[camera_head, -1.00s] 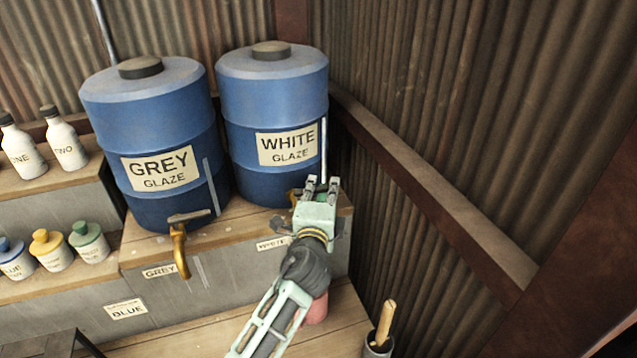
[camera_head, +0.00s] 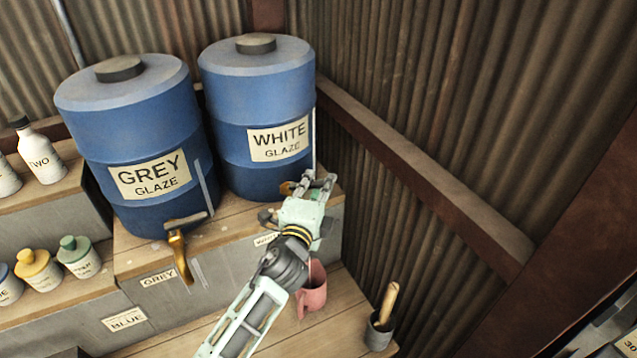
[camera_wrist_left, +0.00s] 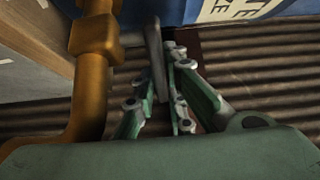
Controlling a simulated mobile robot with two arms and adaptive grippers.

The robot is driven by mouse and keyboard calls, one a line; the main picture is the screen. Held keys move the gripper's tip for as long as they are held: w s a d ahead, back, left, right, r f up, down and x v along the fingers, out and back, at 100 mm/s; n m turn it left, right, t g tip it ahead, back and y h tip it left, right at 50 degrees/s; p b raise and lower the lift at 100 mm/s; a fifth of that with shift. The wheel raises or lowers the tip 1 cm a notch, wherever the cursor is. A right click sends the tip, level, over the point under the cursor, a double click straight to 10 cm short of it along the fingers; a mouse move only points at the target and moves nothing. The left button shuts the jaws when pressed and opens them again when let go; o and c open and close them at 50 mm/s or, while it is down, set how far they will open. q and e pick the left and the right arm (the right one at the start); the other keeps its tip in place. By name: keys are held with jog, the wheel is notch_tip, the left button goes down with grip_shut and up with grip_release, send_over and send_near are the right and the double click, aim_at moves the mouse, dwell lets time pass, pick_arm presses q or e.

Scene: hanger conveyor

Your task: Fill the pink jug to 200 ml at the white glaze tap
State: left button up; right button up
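The pink jug (camera_head: 312,290) stands on the lower wooden shelf below the white glaze tap, partly behind my left arm. A thin pale line shows at its mouth; I cannot tell whether it is glaze running. The white glaze barrel (camera_head: 258,120) stands above on the upper shelf. My left gripper (camera_head: 317,182) is at its tap, with a gap between the fingers. In the left wrist view, the brass tap (camera_wrist_left: 94,60) is left of the fingers, and a grey lever (camera_wrist_left: 154,45) lies between them; contact is unclear. The jug's level is hidden. My right gripper is not in view.
The grey glaze barrel (camera_head: 130,140) with its brass tap (camera_head: 178,255) stands to the left. Small lidded pots (camera_head: 78,255) and white bottles (camera_head: 42,155) are further left. A dark cup with a wooden handle (camera_head: 380,325) stands right of the jug. Corrugated walls close the corner.

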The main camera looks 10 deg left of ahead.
pick_arm(q)
jog(key=o, duration=0.3)
jog(key=shift+o, duration=0.2)
jog(key=s, duration=1.2)
jog(key=shift+a, duration=0.25)
dwell(6.0)
